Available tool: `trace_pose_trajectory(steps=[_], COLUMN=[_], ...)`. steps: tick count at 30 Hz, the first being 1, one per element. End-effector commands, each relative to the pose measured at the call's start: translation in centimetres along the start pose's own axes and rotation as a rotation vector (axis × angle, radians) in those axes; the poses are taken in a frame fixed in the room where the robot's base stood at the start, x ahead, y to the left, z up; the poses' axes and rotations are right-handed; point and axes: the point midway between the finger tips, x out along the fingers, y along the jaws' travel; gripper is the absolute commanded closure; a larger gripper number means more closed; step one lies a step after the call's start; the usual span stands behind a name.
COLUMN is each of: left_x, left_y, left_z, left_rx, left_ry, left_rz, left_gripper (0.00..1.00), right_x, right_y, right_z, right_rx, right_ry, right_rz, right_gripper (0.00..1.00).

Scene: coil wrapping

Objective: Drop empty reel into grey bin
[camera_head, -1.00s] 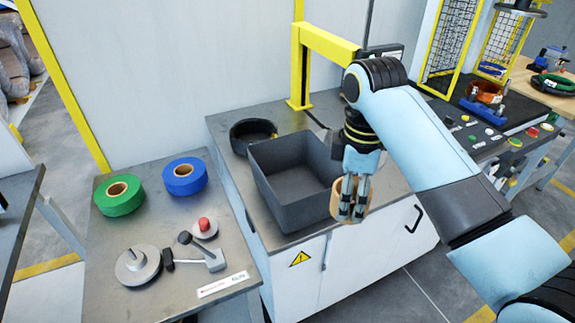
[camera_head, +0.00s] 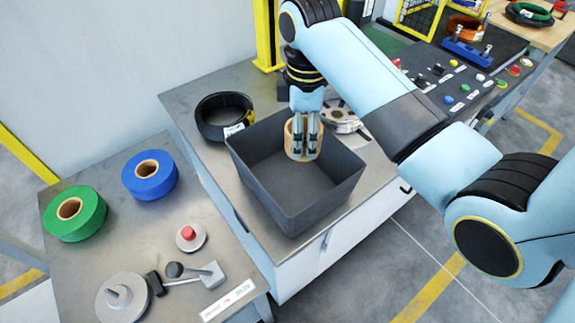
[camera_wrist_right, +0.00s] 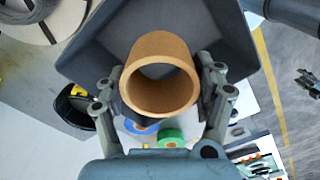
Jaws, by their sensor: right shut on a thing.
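The empty reel (camera_head: 293,137) is a short tan cardboard tube. My right gripper (camera_head: 303,150) is shut on it and holds it over the grey bin (camera_head: 320,201), toward the bin's far right side. In the right wrist view the reel (camera_wrist_right: 160,75) sits between the two fingers with its open end toward the camera, and the dark bin wall (camera_wrist_right: 95,58) shows behind it. The bin is open-topped and its visible floor is bare. My left gripper is not in view.
A black coil (camera_head: 224,115) lies behind the bin on the metal cabinet top. A metal disc-shaped part (camera_head: 343,117) lies to its right. Green (camera_head: 75,213) and blue (camera_head: 150,176) tape rolls and a lever fixture (camera_head: 190,275) are on the left table. A button panel (camera_head: 455,85) stands at right.

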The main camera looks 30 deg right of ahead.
Motion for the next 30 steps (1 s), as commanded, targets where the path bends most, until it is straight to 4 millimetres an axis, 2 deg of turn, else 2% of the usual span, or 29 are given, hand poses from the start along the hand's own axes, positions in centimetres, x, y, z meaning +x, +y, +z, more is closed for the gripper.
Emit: trace_pose_trajectory(steps=[4,9,14,19,20,26,30], left_x=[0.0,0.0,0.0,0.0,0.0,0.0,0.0], left_y=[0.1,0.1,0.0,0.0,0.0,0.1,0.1], left_z=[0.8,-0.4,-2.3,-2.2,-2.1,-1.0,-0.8], left_rx=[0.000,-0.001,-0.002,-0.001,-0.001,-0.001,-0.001], left_ry=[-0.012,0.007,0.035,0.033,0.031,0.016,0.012], left_rz=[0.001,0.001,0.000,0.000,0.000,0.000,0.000], left_gripper=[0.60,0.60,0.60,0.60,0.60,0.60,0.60], right_x=[1.8,3.0,3.4,3.3,3.3,3.3,3.3], right_y=[0.0,0.0,0.0,0.0,0.0,0.0,0.0], right_z=[0.0,0.0,0.0,0.0,0.0,0.0,0.0], right_rx=[0.000,0.000,-0.001,0.000,0.000,0.000,0.000], right_ry=[0.000,0.000,0.001,0.001,0.001,0.001,0.000], right_rz=[-0.001,0.000,0.001,0.002,0.002,0.001,0.001], right_gripper=[0.70,0.70,0.70,0.70,0.27,0.01,0.01])
